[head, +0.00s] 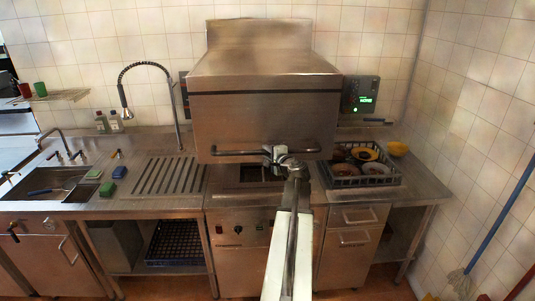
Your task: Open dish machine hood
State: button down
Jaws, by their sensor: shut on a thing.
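The dish machine hood (263,115) is a large steel box in the middle of the head view, above the counter. A dark gap shows beneath its lower edge, over the machine's opening (262,174). A horizontal bar handle (235,152) runs along the hood's lower front. My gripper (276,156) is at the middle of this handle and is shut on it. My arm reaches up to it from the bottom of the picture and hides part of the machine's front below.
A ribbed drainboard (165,176), a tall spray faucet (124,100) and a sink (60,182) are left. A blue-handled mop (500,215) leans at the right wall.

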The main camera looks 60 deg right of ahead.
notch_tip(320, 180, up, 8)
jog(key=p, duration=0.5)
jog(key=shift+r+p, duration=0.15)
jog(key=shift+p, duration=0.25)
jog(key=c, duration=1.3)
grip_release()
jog(key=shift+o, duration=0.2)
jog(key=p+v, duration=0.1)
jog(key=v, duration=0.7)
